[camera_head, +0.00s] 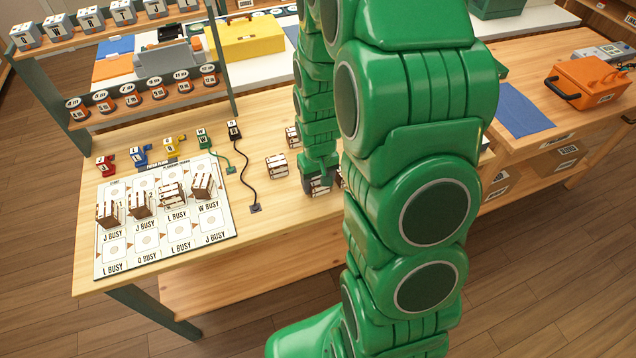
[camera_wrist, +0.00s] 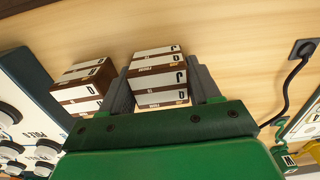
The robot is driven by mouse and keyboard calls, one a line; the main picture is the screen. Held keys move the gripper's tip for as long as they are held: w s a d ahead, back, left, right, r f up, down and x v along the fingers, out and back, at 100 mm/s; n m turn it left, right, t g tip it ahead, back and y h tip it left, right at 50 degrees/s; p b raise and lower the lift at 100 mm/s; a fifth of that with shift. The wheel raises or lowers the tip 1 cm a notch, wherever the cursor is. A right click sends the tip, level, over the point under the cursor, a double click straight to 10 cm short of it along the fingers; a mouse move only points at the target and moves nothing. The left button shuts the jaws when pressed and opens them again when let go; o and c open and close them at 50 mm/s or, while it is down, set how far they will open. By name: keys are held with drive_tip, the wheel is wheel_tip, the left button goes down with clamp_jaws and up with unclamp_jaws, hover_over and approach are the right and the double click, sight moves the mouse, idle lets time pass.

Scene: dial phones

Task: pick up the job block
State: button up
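A brown-and-white block lettered J (camera_wrist: 158,76) sits between the two dark fingers of my gripper (camera_wrist: 162,92) in the wrist view. The fingers lie close along both its sides; I cannot tell whether they press on it. In the head view my gripper (camera_head: 320,180) is low over the worktable, around a block (camera_head: 318,189) mostly hidden by it. A second block, lettered D (camera_wrist: 82,88), stands just left of the left finger in the wrist view. No label reading "job" can be made out clearly.
More such blocks stand on the table (camera_head: 276,167) and on the printed board (camera_head: 160,250), which holds several. A black cable ends in a socket (camera_wrist: 302,48). Small coloured devices (camera_head: 140,155) line the board's back. Bare wood lies beyond the gripped area.

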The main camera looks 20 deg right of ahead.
drive_tip(key=shift+c, duration=1)
drive_tip(key=shift+r, duration=0.15)
